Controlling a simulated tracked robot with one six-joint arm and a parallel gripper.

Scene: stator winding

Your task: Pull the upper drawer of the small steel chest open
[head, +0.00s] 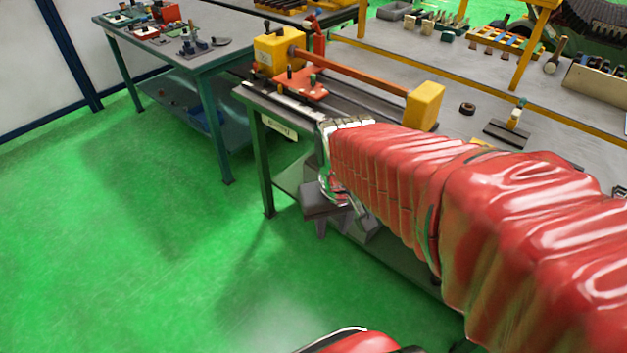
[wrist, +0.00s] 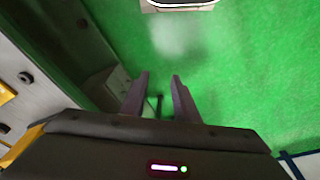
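My gripper (wrist: 160,82) is open in the wrist view, with two dark fingers spread apart and green floor showing between them. In the head view my gripper (head: 341,230) hangs below my red-sleeved arm, beside the near edge of the workbench. A pale grey box-like thing, possibly the steel chest (wrist: 119,82), shows just left of the fingers in the wrist view. I cannot make out its drawers or tell whether any is open. A thin dark shape lies low between the fingers; I cannot tell what it is. In the head view my arm hides most of that area.
The workbench (head: 460,130) carries a winding fixture with yellow blocks (head: 280,52) and an orange bar. A second bench (head: 185,52) with tools stands at the back left. The green floor (head: 150,230) at the left is clear.

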